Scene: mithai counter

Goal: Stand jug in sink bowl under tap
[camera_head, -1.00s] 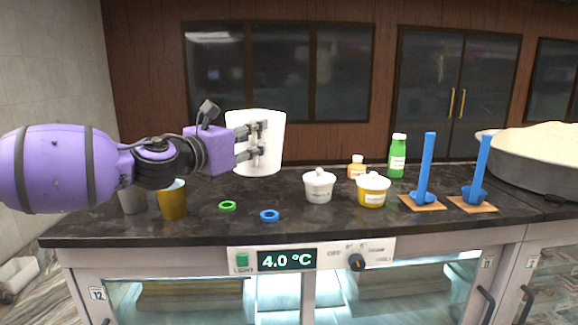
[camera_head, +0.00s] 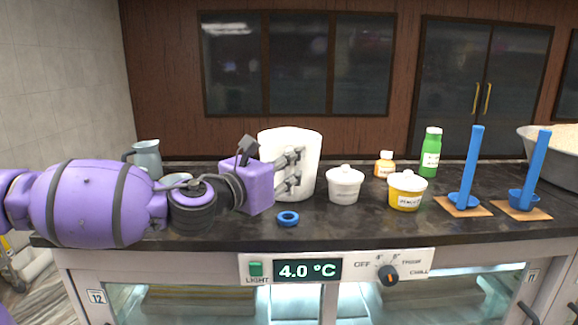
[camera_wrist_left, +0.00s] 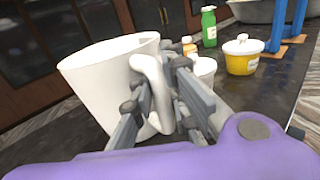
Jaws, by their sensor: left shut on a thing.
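A large white jug (camera_head: 284,142) is upright in my left gripper (camera_head: 294,171), above the dark counter. In the left wrist view, the jug (camera_wrist_left: 95,85) has its open rim up and its handle (camera_wrist_left: 153,92) between the fingers of my left gripper (camera_wrist_left: 165,95), which is shut on it. I cannot tell whether its base touches the counter. My right gripper is not in view. No sink bowl or tap shows.
A grey pitcher (camera_head: 147,158) stands at the back left, partly behind my arm. A blue ring (camera_head: 287,218), white lidded pot (camera_head: 345,186), yellow pot (camera_head: 406,190), green bottle (camera_head: 431,153) and blue upright tools on wooden bases (camera_head: 464,207) crowd the counter's middle and right.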

